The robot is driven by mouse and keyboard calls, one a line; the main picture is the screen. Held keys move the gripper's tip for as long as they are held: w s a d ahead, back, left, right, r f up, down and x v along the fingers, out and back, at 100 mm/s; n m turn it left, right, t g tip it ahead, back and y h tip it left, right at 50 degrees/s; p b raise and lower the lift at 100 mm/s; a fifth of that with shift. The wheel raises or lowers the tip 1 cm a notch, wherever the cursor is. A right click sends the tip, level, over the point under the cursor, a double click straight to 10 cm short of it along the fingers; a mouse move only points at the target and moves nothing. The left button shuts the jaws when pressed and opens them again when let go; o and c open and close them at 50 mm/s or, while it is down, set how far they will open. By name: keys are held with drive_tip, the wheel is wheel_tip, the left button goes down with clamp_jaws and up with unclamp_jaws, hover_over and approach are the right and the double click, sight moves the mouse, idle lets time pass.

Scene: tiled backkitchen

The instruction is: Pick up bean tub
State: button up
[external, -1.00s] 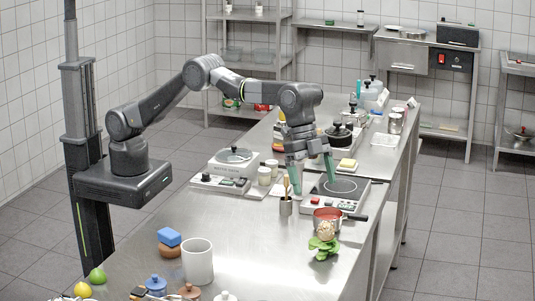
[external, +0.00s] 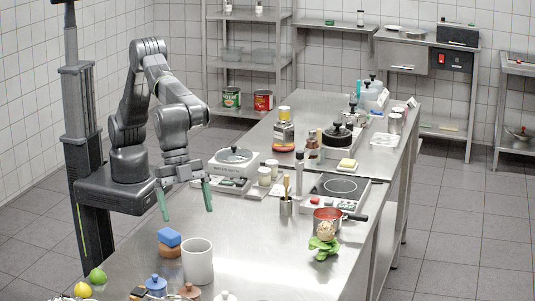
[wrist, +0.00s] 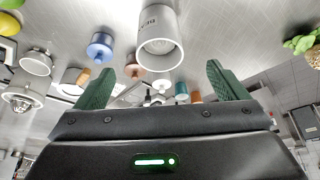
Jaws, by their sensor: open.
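The bean tub, a pale grey-white open cylinder (external: 197,264), stands upright on the steel table near the left front. The wrist view shows its side with small upside-down lettering and its open mouth (wrist: 160,28), at top centre between the fingers. My gripper (external: 187,212) hangs over the table's left side, behind and above the tub, apart from it. Its two green fingers are spread wide with nothing between them, as the wrist view also shows (wrist: 160,72).
A blue sponge on a brown block (external: 168,242) sits close left of the tub. Blue (external: 156,286) and brown (external: 189,291) lidded jars stand in front. A utensil cup (external: 286,206), red pot (external: 327,219) and scale (external: 231,168) lie further back. Table right of the tub is clear.

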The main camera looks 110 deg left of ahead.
sight(197, 259)
drive_tip(key=p+x, duration=0.1)
drive_tip(key=x, duration=0.7)
drive_tip(key=shift+d+f, duration=0.1)
drive_tip(key=shift+f, duration=0.15)
drive_tip(key=shift+p+x, duration=1.25)
drive_tip(key=shift+x, duration=1.4)
drive_tip(key=shift+r, duration=0.1)
drive_tip(key=c, duration=1.3)
